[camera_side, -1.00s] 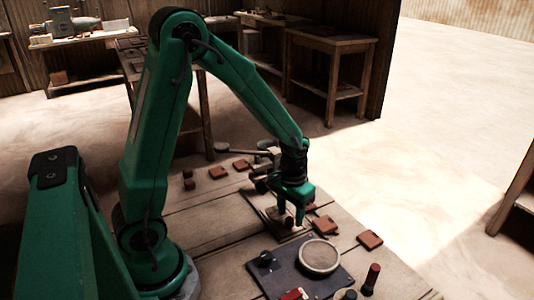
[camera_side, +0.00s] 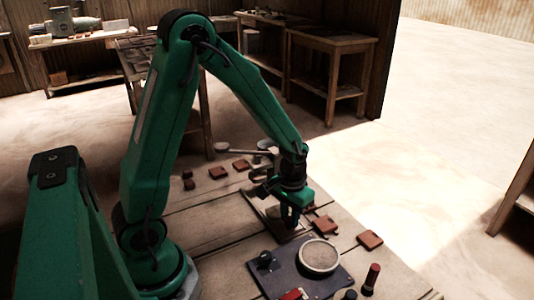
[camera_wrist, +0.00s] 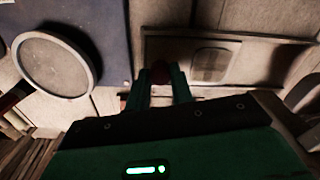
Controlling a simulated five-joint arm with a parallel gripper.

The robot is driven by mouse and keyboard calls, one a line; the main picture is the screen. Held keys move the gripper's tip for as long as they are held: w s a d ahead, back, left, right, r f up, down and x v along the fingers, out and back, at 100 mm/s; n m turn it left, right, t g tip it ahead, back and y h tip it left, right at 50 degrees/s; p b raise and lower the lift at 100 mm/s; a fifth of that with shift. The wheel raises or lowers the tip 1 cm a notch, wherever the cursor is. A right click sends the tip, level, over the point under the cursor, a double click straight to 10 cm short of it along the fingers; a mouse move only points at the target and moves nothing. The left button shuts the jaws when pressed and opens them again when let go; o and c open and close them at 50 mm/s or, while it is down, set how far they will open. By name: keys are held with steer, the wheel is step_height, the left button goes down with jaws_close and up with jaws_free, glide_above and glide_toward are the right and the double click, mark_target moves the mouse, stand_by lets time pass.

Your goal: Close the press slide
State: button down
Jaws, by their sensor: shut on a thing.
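The press slide (camera_wrist: 213,62) shows in the wrist view as a flat piece with a rounded-square outline, set in a long pale channel (camera_wrist: 265,42). A small dark red knob (camera_wrist: 160,72) stands at the slide's left side, between my fingertips. My gripper (camera_wrist: 160,88) is shut on this knob. In the side view my gripper (camera_side: 291,224) is low over the near end of the channel (camera_side: 258,207). There it hides the knob and most of the slide, so I cannot tell how far along the slide sits.
A dark blue plate (camera_side: 283,283) with a round grey disc (camera_side: 318,256) lies close in front of my gripper. Red-brown tiles (camera_side: 370,239) lie around on the bench. A red-topped post (camera_side: 371,277) stands at the front right. A lever (camera_side: 235,152) lies behind the channel.

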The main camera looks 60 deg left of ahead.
mark_target(275, 210)
steer(key=a, duration=0.7)
steer(key=shift+a, duration=0.3)
steer(key=c, duration=1.2)
jaws_free()
steer(key=shift+r, duration=0.15)
step_height(275, 210, up, 8)
steer(key=shift+f, duration=0.2)
